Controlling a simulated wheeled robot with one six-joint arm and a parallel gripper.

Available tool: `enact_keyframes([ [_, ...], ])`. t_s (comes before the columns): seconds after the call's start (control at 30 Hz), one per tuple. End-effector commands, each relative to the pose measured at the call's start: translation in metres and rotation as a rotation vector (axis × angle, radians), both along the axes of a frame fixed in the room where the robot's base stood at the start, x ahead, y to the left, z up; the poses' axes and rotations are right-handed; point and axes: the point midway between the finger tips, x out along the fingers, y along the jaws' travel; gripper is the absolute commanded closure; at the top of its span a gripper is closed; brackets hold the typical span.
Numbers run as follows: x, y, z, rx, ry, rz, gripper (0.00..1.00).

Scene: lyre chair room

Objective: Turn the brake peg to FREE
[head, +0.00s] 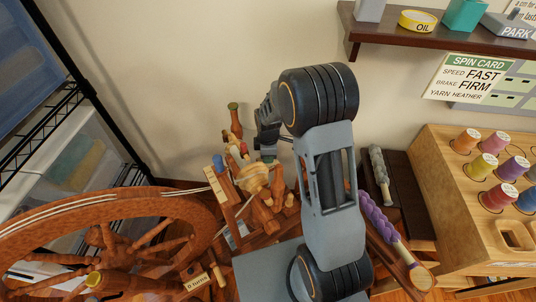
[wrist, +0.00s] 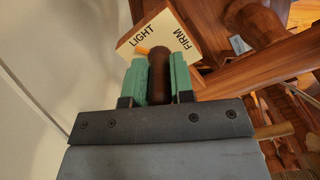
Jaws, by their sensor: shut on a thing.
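In the wrist view, the brake peg (wrist: 159,78) is a dark brown, rounded wooden knob between the two green fingers of my gripper (wrist: 160,75). The fingers are shut on it. Behind it is a cream label plate (wrist: 164,28) with the words LIGHT and FIRM. A small orange mark (wrist: 143,50) shows just left of the peg, below LIGHT. The word FREE is not visible; the lower plate is hidden by the peg and fingers. In the head view, my gripper (head: 267,158) is at the spinning wheel's upper parts, and the peg cannot be made out there.
The large wooden wheel (head: 110,205) stands at left. A spin card (head: 468,78) on the wall reads FAST, FIRM, HEATHER. A shelf (head: 440,36) is above it. A wooden spool rack (head: 440,190) stands at right, and purple yarn (head: 375,212) lies near my arm.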

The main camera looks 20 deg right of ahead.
Motion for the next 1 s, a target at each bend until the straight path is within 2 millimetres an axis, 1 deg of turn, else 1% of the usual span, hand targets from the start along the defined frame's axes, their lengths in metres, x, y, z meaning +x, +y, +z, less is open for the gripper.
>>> enact_keyframes([
  [0.2, 0.0002, 0.0001, 0.0003, 0.0, -0.001, 0.03, 1.0],
  [0.6, 0.0003, 0.0001, 0.0003, 0.001, -0.001, 0.033, 1.0],
  [0.63, 0.0003, 0.0001, 0.0003, 0.001, -0.001, 0.033, 0.75],
  [0.87, 0.0002, 0.0001, 0.0002, 0.0, -0.001, 0.033, 0.53],
  [1.0, 0.0001, 0.0001, 0.0001, 0.0, -0.001, 0.032, 0.53],
])
